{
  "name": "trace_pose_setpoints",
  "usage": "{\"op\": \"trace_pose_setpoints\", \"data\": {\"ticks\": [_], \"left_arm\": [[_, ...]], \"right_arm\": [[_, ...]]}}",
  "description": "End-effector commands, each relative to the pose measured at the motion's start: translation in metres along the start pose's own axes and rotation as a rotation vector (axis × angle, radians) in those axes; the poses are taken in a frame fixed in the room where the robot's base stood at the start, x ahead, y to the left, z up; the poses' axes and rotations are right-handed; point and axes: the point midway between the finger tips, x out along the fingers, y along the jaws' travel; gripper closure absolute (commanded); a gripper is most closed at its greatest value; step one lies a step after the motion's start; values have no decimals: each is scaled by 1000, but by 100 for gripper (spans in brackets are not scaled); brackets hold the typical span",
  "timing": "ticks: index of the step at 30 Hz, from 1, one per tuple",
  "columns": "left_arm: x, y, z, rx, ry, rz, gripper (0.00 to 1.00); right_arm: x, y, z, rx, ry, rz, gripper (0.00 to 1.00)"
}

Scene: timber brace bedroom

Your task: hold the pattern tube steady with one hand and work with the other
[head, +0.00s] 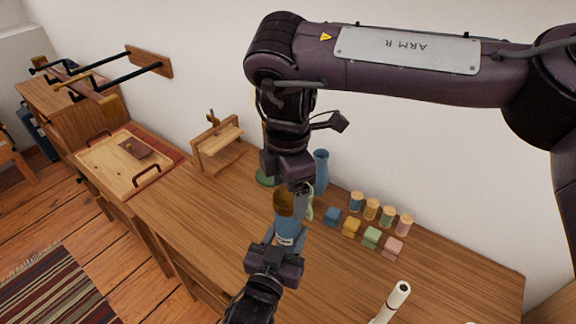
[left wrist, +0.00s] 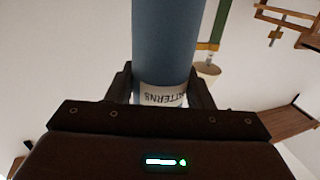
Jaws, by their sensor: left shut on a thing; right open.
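The pattern tube (head: 286,228) is blue with a brownish upper end (head: 284,203) and stands roughly upright over the wooden worktop. My left gripper (head: 287,243) is shut around its lower part. In the left wrist view, the blue tube (left wrist: 165,45) rises between the fingers, and a white label with upside-down "PATTERNS" lettering (left wrist: 163,96) shows at the jaws. My right gripper (head: 303,205) is open, pointing down from above, close beside the tube's upper end. I cannot tell whether it touches the tube. Part of the tube's top is hidden by my right arm.
A blue vase (head: 320,172) stands just behind my right gripper. Several coloured blocks (head: 352,226) and spools (head: 371,209) sit to the right. A wooden stand (head: 218,145) is behind left. The worktop (head: 190,205) is clear left of the tube.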

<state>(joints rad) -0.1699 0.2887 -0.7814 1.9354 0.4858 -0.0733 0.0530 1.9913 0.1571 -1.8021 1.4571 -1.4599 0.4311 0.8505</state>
Motion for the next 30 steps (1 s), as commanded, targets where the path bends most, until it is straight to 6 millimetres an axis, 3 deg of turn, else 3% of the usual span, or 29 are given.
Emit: {"op": "trace_pose_setpoints", "data": {"ticks": [9, 15, 28, 29, 30], "left_arm": [[0, 0, 0, 1, 0, -1, 100], [0, 0, 0, 1, 0, -1, 100], [0, 0, 0, 1, 0, -1, 100], [0, 0, 0, 0, 0, -1, 50], [0, 0, 0, 0, 0, -1, 45]], "right_arm": [[-68, 1, 1, 1, -6, 7, 22], [-98, 1, 0, 1, -4, 4, 22], [-108, 0, 0, 1, 0, 1, 22], [-108, 0, 0, 1, 0, 1, 22], [-108, 0, 0, 1, 0, 1, 22]]}}
